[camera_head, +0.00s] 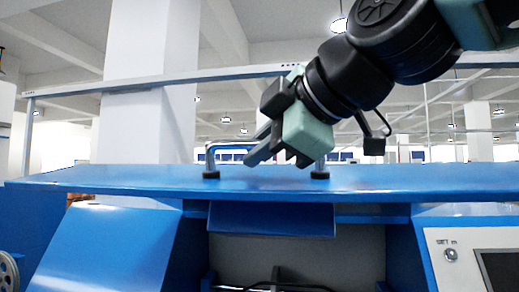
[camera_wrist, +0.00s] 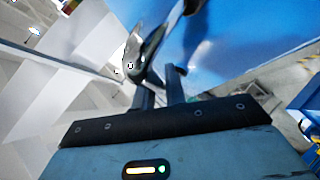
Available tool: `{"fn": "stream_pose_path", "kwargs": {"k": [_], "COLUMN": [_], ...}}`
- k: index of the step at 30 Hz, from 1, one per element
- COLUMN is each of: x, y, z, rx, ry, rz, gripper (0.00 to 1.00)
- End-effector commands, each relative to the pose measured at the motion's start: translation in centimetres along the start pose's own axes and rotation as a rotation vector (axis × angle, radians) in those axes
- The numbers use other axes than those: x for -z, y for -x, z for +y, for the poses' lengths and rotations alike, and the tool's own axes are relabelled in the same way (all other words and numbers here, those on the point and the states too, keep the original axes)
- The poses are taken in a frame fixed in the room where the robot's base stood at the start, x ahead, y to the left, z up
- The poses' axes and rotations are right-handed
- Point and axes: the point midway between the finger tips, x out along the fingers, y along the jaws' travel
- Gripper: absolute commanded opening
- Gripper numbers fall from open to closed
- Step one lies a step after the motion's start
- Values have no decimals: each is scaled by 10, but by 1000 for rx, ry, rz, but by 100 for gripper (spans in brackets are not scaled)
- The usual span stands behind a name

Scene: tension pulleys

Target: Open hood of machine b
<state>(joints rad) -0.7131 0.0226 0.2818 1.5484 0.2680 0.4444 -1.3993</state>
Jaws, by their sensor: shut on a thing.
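The hood of the machine is a wide blue panel (camera_head: 130,182), seen at a low angle across the head view; its blue surface also fills the upper right of the wrist view (camera_wrist: 245,30). A shiny metal bar handle (camera_head: 211,158) with black feet stands on the panel. My gripper (camera_head: 272,152) is at this handle, with its fingers shut on the bar and hiding part of it. In the wrist view, the two dark fingers of my gripper (camera_wrist: 160,85) reach up to the shiny handle (camera_wrist: 150,48). The exact contact is partly hidden.
Below the panel are a blue flap (camera_head: 270,219), a sloped blue housing (camera_head: 105,250) and a grey recess. A control panel with a screen (camera_head: 497,268) is at the lower right. A pale rail (camera_head: 160,82) and a white pillar (camera_head: 150,90) stand behind. Open space lies above the hood.

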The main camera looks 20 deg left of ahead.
Motion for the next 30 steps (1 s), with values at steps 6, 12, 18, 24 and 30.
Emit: {"fn": "stream_pose_path", "kwargs": {"k": [6,12,18,24,30], "x": [1,1,1,0,-2], "y": [1,1,0,2,27], "z": [0,0,-1,-1,-3], "rx": [0,0,1,0,-5], "ry": [4,3,2,1,2], "rz": [1,1,1,0,0], "gripper": [21,34,34,34,34]}}
